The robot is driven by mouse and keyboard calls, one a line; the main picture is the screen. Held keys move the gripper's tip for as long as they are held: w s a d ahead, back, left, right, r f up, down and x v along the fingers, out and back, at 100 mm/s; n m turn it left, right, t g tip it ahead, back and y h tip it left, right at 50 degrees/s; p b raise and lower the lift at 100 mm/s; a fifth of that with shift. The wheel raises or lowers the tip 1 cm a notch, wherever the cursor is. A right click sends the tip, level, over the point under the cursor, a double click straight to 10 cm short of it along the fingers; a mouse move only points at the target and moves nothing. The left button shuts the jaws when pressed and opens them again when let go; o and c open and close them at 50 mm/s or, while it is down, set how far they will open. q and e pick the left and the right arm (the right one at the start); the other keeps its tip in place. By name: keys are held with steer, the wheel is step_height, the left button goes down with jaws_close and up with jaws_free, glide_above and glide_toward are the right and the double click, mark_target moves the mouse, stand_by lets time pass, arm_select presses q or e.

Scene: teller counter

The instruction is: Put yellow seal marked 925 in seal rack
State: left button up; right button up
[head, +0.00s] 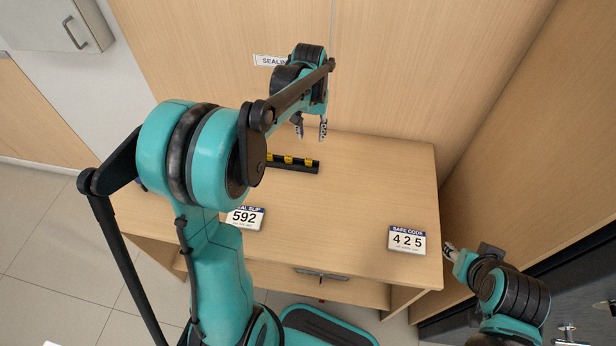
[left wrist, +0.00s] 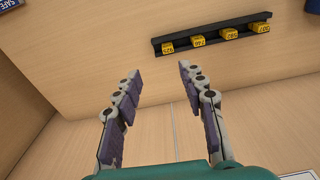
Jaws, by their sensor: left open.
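A long black seal rack (head: 303,168) lies on the counter, partly hidden by my left arm in the head view. Several yellow seals stand in it; the rack (left wrist: 207,39) shows whole in the left wrist view. The leftmost seal there (left wrist: 167,48) carries a small, inverted number that may be 925, but I cannot read it surely. My left gripper (head: 311,132) is open and empty above the back of the counter, beyond and apart from the rack. Its fingers (left wrist: 158,78) point toward the rack. My right gripper (head: 449,249) is beside the counter's right edge; its opening is unclear.
A card reading 592 (head: 245,217) lies near the front left of the counter (head: 370,180), and a safe code card reading 425 (head: 407,240) lies at the front right. Wood panels rise behind and to the right. The counter's right half is mostly clear.

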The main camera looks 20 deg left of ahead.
arm_select(q)
steer(key=s+d+r+m+t, duration=0.1)
steer(key=s+d+r+t, duration=0.35)
steer(key=s, duration=0.65)
steer(key=s+d+f+m+t, duration=0.1)
steer(key=s+d, duration=0.3)
steer(key=s, duration=0.6)
steer(key=shift+s+d+m+t, duration=0.2)
steer(key=shift+m+t, duration=0.1)
steer(key=shift+t, duration=0.05)
